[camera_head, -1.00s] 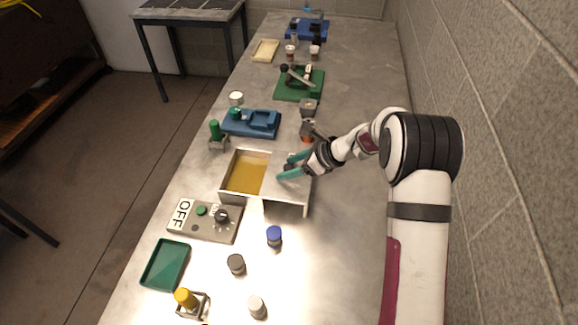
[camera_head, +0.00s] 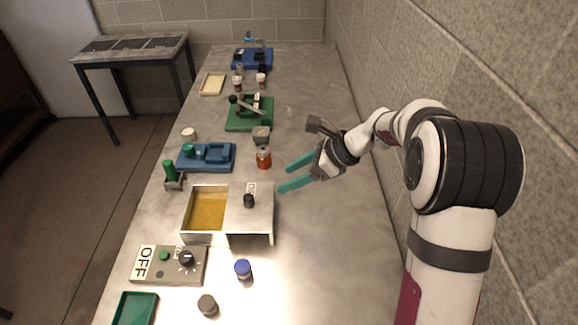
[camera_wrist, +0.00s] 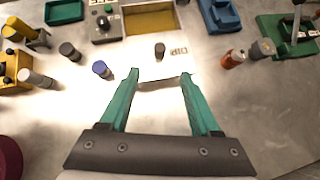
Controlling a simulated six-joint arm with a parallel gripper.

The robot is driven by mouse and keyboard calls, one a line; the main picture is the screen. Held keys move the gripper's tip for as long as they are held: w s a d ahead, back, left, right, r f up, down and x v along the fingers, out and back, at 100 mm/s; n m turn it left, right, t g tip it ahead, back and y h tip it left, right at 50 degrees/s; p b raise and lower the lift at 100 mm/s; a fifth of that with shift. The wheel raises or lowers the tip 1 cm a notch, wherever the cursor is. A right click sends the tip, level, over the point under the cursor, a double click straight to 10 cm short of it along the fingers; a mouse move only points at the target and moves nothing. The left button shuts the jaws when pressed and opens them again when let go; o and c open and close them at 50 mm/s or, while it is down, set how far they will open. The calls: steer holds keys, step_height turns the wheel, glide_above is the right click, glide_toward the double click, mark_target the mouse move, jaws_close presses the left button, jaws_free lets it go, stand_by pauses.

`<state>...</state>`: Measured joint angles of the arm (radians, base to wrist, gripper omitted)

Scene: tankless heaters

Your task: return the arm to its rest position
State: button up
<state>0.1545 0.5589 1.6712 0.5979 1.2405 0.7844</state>
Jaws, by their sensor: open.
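My gripper (camera_head: 290,175) is open, with two teal fingers and nothing between them. In the head view it hangs just right of the metal box (camera_head: 262,222), which has a yellow-brown basin (camera_head: 208,210) and a flat cover with a dark knob (camera_head: 249,200). In the wrist view the gripper (camera_wrist: 161,76) points toward the box's cover, and the dark knob (camera_wrist: 159,49) stands beyond the fingertips. The fingers appear apart from the knob. My arm reaches in from the right side of the head view.
An orange-red jar (camera_head: 264,158) stands close to the gripper's left. A blue fixture (camera_head: 207,157), a green fixture (camera_head: 250,114) and an OFF control panel (camera_head: 170,265) sit along the table. A blue-capped jar (camera_head: 243,270) stands in front. The table's right side is mostly clear.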

steer(key=s+r+n+g+h, duration=0.1)
steer(key=s+r+n+h, duration=0.3)
steer(key=s, duration=0.6)
steer(key=s+r+n+g+y, duration=0.1)
steer(key=s+r+n, duration=0.1)
steer(key=s+n, duration=0.5)
steer(key=s+d+f+n+h, duration=0.1)
steer(key=s+d+n+h, duration=0.1)
steer(key=s, duration=0.6)
steer(key=s+d+f+n+h, duration=0.1)
steer(key=s+d+f+n, duration=0.1)
steer(key=s, duration=0.6)
steer(key=shift+d+f+n+g+h, duration=0.15)
steer(key=shift+d+n+g+h, duration=0.2)
steer(key=shift+d, duration=0.35)
